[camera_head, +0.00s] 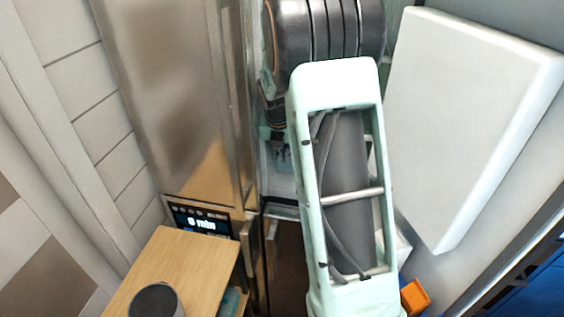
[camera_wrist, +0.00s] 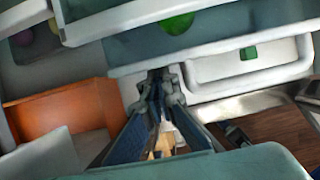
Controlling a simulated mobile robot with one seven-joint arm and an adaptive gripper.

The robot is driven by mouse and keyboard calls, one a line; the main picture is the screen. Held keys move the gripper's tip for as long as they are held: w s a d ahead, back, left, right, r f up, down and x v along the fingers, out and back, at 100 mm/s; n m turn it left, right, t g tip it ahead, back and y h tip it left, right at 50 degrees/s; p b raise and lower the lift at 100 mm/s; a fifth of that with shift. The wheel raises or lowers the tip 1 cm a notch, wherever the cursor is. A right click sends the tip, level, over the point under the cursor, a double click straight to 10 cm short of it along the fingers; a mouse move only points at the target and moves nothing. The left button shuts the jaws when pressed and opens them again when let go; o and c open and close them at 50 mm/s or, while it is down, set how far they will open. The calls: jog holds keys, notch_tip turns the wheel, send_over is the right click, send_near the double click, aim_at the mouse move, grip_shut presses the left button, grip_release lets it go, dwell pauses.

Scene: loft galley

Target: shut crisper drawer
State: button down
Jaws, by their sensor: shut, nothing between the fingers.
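In the wrist view, my gripper (camera_wrist: 160,80) has its fingers together, with nothing held between them. Its tips are close to a pale drawer front just beyond them; I cannot tell whether they touch. The likely crisper drawer (camera_wrist: 245,78) is the white bin right of the tips, with a green patch (camera_wrist: 249,53) showing at it. How far out it stands is unclear. In the head view, my arm covers most of the open fridge interior (camera_head: 280,185), and hides the drawer and my fingertips.
A white panel, seemingly the open fridge door (camera_head: 465,120), stands right of my arm. A tall metal cabinet (camera_head: 170,90) stands left, above a wooden top (camera_head: 180,265) with a dark round object (camera_head: 155,300). An orange item (camera_head: 415,298) lies low right. An orange-brown box-like surface (camera_wrist: 60,95) is left of my gripper.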

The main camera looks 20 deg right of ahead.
jog(key=shift+w+d, duration=0.45)
jog(key=shift+w, duration=0.25)
